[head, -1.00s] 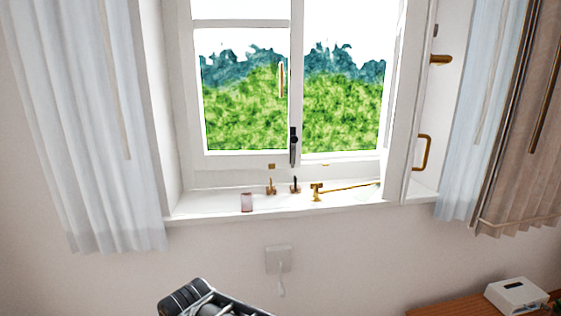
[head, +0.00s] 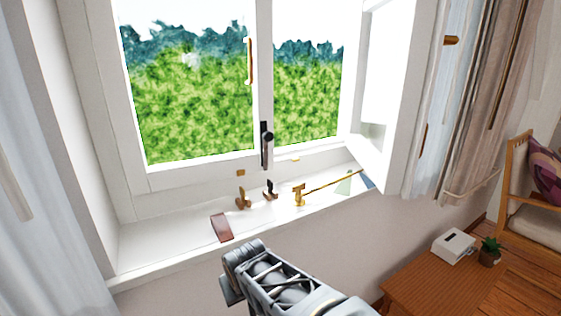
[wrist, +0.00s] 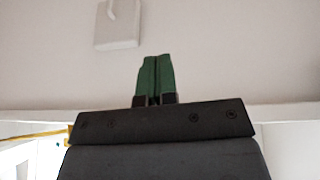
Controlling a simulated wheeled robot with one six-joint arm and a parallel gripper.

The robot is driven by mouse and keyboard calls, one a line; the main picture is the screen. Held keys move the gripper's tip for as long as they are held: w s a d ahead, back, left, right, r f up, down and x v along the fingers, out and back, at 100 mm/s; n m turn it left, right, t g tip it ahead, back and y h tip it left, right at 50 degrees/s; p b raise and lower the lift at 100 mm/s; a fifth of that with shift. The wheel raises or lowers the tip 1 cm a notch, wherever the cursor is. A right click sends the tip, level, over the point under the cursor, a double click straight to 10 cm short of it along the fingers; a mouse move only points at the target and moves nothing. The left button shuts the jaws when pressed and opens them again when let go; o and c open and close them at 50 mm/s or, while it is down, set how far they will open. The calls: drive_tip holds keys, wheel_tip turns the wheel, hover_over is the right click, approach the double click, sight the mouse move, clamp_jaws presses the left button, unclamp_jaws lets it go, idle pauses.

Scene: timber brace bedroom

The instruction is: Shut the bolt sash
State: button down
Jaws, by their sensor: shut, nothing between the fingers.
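In the head view, the white window has a left sash (head: 135,176) that looks closed in its frame. Another sash (head: 397,105) on the right stands swung inward, seen at a steep angle. A black bolt with a round knob (head: 266,146) is on the middle upright, low down. A brass pull (head: 249,62) is higher on that upright. In the head view, my arm is below the sill; the fingertips cannot be made out there.
On the sill (head: 165,238) are a reddish-brown object (head: 222,228), a brass hook (head: 243,198), a dark hook (head: 270,189) and a brass stay (head: 330,184). A wooden table (head: 415,280) with a white box (head: 454,245) stands lower right. Curtains (head: 500,90) hang right.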

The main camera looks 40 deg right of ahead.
sight(264, 162)
drive_tip(key=w+d+r+m+t+h, duration=0.1)
drive_tip(key=w+d+r, duration=0.1)
drive_tip(key=d, duration=0.2)
drive_tip(key=w+d+r+m+t+h+p, duration=0.1)
drive_tip(key=w+d+r+t, duration=0.1)
drive_tip(key=d, duration=0.3)
drive_tip(key=w+d+r+t+h, duration=0.1)
drive_tip(key=w+d+r+h, duration=0.1)
drive_tip(key=d+r, duration=0.1)
drive_tip(key=shift+w+d+r+m+t+p, duration=0.2)
drive_tip(key=shift+d+m+t+p, duration=0.15)
drive_tip(key=shift+d, duration=0.4)
drive_tip(key=w+d+r+n+t+y+p, duration=0.1)
drive_tip(key=w+d+r+n+t+p, duration=0.1)
drive_tip(key=d+r+t, duration=0.55)
drive_tip(key=r+x, duration=0.1)
drive_tip(key=x, duration=0.3)
drive_tip(key=a+x, duration=0.1)
drive_tip(key=x, duration=0.3)
drive_tip(key=r+x, duration=0.1)
drive_tip(key=x, duration=0.4)
drive_tip(key=shift+w+a+r, duration=0.3)
drive_tip(key=shift+r, duration=0.05)
